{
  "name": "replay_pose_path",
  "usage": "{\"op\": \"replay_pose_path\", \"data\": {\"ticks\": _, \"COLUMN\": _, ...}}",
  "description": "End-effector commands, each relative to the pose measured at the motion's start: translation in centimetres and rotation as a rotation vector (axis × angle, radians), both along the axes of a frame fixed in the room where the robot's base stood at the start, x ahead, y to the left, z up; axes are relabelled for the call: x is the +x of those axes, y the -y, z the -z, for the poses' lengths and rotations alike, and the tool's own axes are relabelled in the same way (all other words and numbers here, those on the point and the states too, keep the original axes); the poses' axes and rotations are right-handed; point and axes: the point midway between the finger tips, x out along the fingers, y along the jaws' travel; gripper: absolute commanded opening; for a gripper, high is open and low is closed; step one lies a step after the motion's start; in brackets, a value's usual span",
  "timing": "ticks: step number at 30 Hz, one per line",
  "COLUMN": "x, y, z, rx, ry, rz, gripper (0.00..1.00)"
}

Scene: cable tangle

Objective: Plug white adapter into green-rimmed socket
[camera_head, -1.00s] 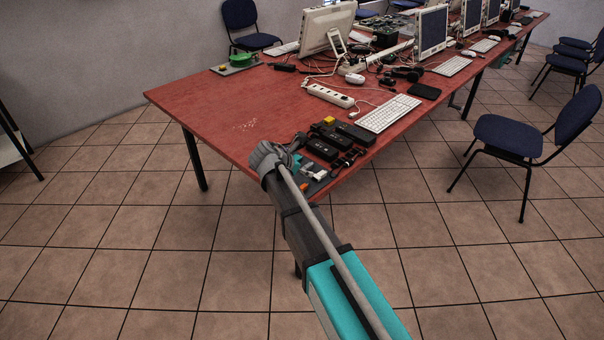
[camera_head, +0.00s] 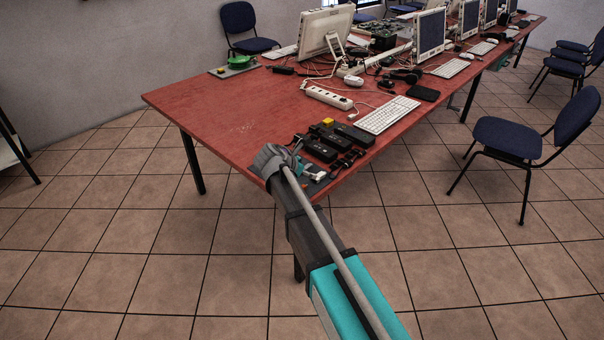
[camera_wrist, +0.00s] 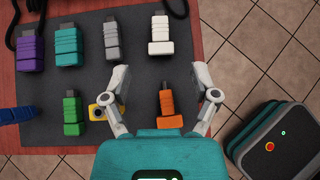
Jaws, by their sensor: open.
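In the wrist view the white adapter (camera_wrist: 160,35) lies on a dark mat (camera_wrist: 85,102), beyond my fingertips. My gripper (camera_wrist: 163,92) is open and empty above the mat's edge. An orange adapter (camera_wrist: 168,108) lies between the fingers, apart from them in the picture. In the head view my gripper (camera_head: 274,160) is over the near corner of the red table (camera_head: 215,105), its fingertips hard to make out. A white power strip (camera_head: 327,97) lies on the table. I cannot make out a green rim on any socket; a green round thing (camera_head: 240,62) sits at the far left.
Purple (camera_wrist: 31,48), teal (camera_wrist: 68,45), grey (camera_wrist: 111,42) and green (camera_wrist: 72,115) adapters lie on the mat. A yellow one (camera_wrist: 97,111) is partly behind my left finger. Black power bricks (camera_head: 335,140) and a keyboard (camera_head: 388,114) are nearby. The table's left part is mostly clear.

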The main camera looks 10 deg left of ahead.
Motion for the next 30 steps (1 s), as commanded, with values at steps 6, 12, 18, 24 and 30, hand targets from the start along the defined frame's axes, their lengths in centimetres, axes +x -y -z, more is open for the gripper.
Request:
{"op": "replay_pose_path", "data": {"ticks": 6, "x": 1.1, "y": 0.9, "z": 1.6, "rx": 0.000, "ry": 0.000, "rz": 0.001, "gripper": 0.77}}
{"op": "replay_pose_path", "data": {"ticks": 12, "x": 2.1, "y": 1.8, "z": 2.7, "rx": 0.001, "ry": 0.000, "rz": 0.001, "gripper": 0.77}}
{"op": "replay_pose_path", "data": {"ticks": 18, "x": 2.9, "y": 2.5, "z": 3.6, "rx": 0.001, "ry": -0.001, "rz": 0.001, "gripper": 0.77}}
{"op": "replay_pose_path", "data": {"ticks": 24, "x": 3.4, "y": 3.0, "z": 4.0, "rx": 0.000, "ry": -0.001, "rz": 0.001, "gripper": 0.77}}
{"op": "replay_pose_path", "data": {"ticks": 30, "x": 3.5, "y": 3.1, "z": 4.1, "rx": 0.000, "ry": 0.000, "rz": 0.001, "gripper": 0.77}}
